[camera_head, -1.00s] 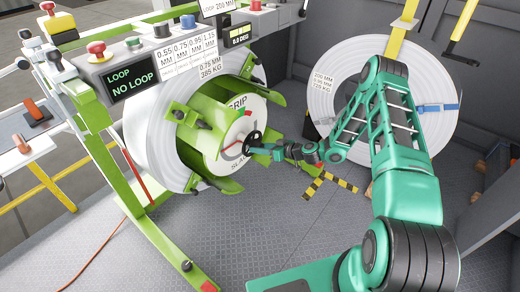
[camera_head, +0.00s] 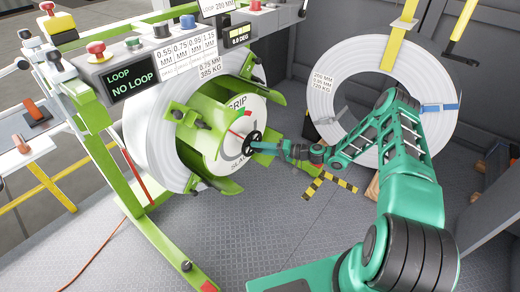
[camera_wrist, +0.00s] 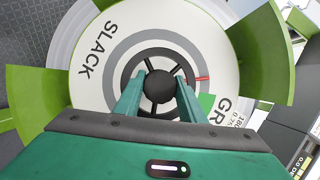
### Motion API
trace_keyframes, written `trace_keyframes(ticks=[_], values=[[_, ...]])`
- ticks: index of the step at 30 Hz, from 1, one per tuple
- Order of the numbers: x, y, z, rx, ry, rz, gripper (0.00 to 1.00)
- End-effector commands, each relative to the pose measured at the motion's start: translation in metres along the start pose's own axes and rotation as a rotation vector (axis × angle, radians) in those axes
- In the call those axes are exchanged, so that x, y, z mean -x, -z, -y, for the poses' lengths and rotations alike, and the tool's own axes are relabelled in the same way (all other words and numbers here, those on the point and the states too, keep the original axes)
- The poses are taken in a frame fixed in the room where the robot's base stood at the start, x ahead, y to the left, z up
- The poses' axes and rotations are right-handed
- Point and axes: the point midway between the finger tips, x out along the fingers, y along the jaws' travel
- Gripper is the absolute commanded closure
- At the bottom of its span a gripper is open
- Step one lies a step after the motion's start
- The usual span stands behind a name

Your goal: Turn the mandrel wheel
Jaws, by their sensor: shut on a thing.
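The mandrel wheel (camera_head: 254,139) is a small black spoked handwheel at the centre of the white dial face (camera_head: 222,161) on the green mandrel. My gripper (camera_head: 262,146) meets it from the right. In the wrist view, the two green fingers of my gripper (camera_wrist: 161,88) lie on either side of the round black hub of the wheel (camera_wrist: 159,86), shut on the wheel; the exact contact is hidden. The dial carries the words SLACK and GRIP. A red pointer (camera_wrist: 201,78) sticks out at the wheel's right, just above a green patch (camera_wrist: 207,102).
A white coil (camera_head: 150,140) sits around the mandrel on a green frame. A control box (camera_head: 140,75) above shows NO LOOP. Another coil (camera_head: 325,105) with a yellow strap stands against the back wall.

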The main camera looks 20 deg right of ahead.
Motion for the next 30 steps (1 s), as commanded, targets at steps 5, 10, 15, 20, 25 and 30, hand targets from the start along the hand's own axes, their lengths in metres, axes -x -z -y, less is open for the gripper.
trace_keyframes(ticks=[5, 10, 15, 20, 25, 30], values=[[0.005, 0.0064, -0.0065, -0.15, 0.052, -0.017, 0.86], [0.0049, 0.0063, -0.0069, -0.292, 0.111, -0.018, 0.86], [0.0044, 0.0057, -0.0069, -0.414, 0.163, -0.018, 0.86], [0.0046, 0.0058, -0.0072, -0.503, 0.199, -0.019, 0.86], [0.0043, 0.0052, -0.0076, -0.565, 0.223, -0.017, 0.86], [0.0043, 0.0057, -0.0075, -0.596, 0.236, -0.017, 0.86]])
